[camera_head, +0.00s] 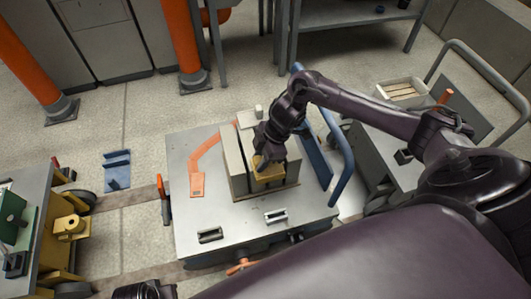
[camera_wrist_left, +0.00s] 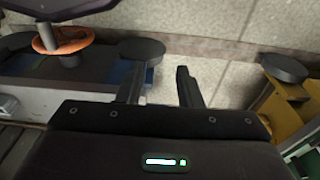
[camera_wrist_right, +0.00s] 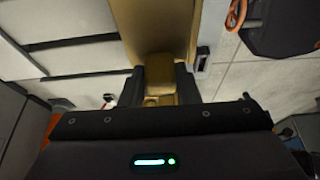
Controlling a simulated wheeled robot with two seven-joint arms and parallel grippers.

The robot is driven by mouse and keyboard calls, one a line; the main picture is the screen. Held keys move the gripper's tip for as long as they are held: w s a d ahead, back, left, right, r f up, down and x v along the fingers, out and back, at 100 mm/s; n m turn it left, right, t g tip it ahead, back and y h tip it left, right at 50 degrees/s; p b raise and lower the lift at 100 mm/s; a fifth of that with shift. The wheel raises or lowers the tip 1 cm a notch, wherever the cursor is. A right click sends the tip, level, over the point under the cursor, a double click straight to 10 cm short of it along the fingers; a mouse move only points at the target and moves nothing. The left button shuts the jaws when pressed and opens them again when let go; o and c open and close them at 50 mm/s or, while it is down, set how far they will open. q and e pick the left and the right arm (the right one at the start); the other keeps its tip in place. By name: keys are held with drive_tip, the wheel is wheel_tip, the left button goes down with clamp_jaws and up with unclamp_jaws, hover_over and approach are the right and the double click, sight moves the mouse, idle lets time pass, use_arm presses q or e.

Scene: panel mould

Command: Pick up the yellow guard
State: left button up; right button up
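The yellow guard (camera_head: 268,174) is at the front of the grey panel mould (camera_head: 238,162) on the middle cart, partly hidden by my right gripper (camera_head: 266,158). In the right wrist view the yellow guard (camera_wrist_right: 152,28) runs up from the fingers. Its narrower block sits between the fingertips of my right gripper (camera_wrist_right: 159,72), with a finger against each side. I cannot tell whether the guard is clear of the mould. My left gripper (camera_wrist_left: 160,72) is open and empty in its wrist view, away from the guard.
A cart with yellow parts (camera_head: 70,228) is at left. A tray (camera_head: 400,92) lies at upper right.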

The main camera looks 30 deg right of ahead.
drive_tip(key=c, duration=0.3)
drive_tip(key=shift+r, duration=0.15)
